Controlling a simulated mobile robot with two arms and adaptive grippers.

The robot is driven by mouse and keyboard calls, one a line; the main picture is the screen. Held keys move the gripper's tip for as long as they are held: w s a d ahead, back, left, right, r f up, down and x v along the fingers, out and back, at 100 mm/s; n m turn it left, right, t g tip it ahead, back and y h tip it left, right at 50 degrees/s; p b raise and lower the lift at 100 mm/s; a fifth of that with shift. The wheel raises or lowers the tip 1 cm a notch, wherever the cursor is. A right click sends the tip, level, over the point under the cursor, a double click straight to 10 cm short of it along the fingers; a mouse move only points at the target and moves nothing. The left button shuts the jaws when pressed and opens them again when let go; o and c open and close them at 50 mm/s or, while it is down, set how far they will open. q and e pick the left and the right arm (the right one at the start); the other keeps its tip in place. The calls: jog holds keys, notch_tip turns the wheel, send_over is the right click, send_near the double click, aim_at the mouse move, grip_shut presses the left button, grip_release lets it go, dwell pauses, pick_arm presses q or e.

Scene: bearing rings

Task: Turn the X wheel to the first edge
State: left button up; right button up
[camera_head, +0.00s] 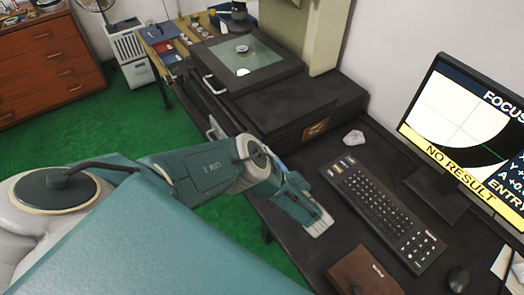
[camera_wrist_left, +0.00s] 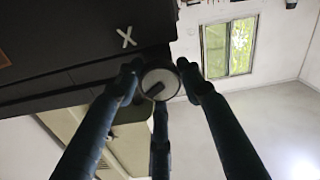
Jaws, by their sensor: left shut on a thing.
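The X wheel (camera_wrist_left: 160,83) is a round, pale-faced knob with a dark bar on it, beside a white X on the dark machine side in the left wrist view. My left gripper (camera_wrist_left: 159,77) has its dark fingers around the wheel and is shut on it. In the head view my left arm reaches to the machine's front edge; the wheel is hidden there. The monitor (camera_head: 465,130) shows a pale round area with a dark outside and a green crosshair lying in the pale part. A yellow band reads NO RESULT. My right gripper is in neither view.
A small ring (camera_head: 242,49) lies on the glass stage (camera_head: 240,62) of the machine. Green floor (camera_head: 120,130) is open at the left.

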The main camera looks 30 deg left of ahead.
pick_arm(q)
jog(key=n, duration=0.4)
jog(key=shift+d+f+n, duration=0.1)
jog(key=shift+f+n, duration=0.05)
jog(key=shift+n, duration=0.15)
jog(key=n, duration=0.3)
jog(key=shift+n, duration=0.4)
jog(key=n, duration=0.4)
jog(key=shift+n, duration=2.1)
jog(key=o, duration=1.2)
jog(key=shift+c, duration=0.2)
jog(key=shift+d, duration=0.15)
